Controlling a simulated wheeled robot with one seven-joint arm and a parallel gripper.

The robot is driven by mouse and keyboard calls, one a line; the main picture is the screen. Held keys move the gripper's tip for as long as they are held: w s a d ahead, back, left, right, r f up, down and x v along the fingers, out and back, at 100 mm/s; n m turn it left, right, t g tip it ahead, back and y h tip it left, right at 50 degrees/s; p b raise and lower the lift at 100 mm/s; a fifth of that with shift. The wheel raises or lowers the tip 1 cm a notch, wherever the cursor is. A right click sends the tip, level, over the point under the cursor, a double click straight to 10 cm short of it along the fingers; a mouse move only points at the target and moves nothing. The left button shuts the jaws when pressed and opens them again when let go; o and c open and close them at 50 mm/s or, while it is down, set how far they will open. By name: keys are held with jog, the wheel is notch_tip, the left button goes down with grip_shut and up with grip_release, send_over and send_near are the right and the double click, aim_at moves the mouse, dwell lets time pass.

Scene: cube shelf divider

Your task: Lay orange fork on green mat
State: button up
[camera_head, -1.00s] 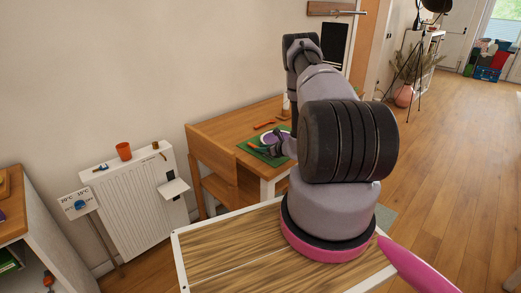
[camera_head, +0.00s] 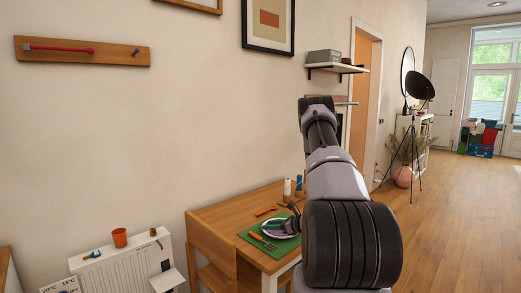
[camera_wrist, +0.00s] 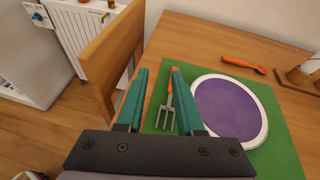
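The orange fork (camera_wrist: 170,90) has an orange handle and grey tines. It lies on the green mat (camera_wrist: 215,66), left of the purple plate with a white rim (camera_wrist: 228,108). In the head view the fork (camera_head: 256,237) shows on the near part of the mat (camera_head: 246,236). My gripper (camera_wrist: 160,71) has teal fingers that are apart, with nothing held between them. In the wrist view the fork shows in the gap between the fingers, below them on the mat. In the head view my gripper (camera_head: 275,224) is over the plate, partly hidden by my wrist.
An orange spoon (camera_wrist: 243,65) lies on the wooden table (camera_wrist: 190,35) beyond the mat. Bottles (camera_head: 287,188) stand at the table's back. A wooden chair (camera_wrist: 110,60) stands at the table's left side. A radiator with an orange cup (camera_head: 120,238) is farther left.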

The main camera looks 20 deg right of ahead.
jog(key=s+a+r+n+g+y, duration=0.3)
jog(key=a+r+n, duration=0.5)
jog(key=r, duration=0.6)
jog(key=s+a+r+n+g+y, duration=0.1)
jog(key=s+a+r+n+g, duration=0.35)
jog(key=a+r, duration=0.75)
jog(key=s+r+n+t+h, duration=0.1)
jog(key=s+r+n+h, duration=0.3)
jog(key=s+r, duration=0.5)
jog(key=s+r+n+t+h, duration=0.1)
jog(key=s+r+n+h, duration=0.3)
jog(key=s+r+n, duration=0.4)
jog(key=s+n, duration=0.1)
jog(key=s, duration=0.5)
jog(key=shift+s+d+r+t+h, duration=0.15)
jog(key=shift+d+r+t+h, duration=0.15)
jog(key=shift+d+r+t, duration=0.1)
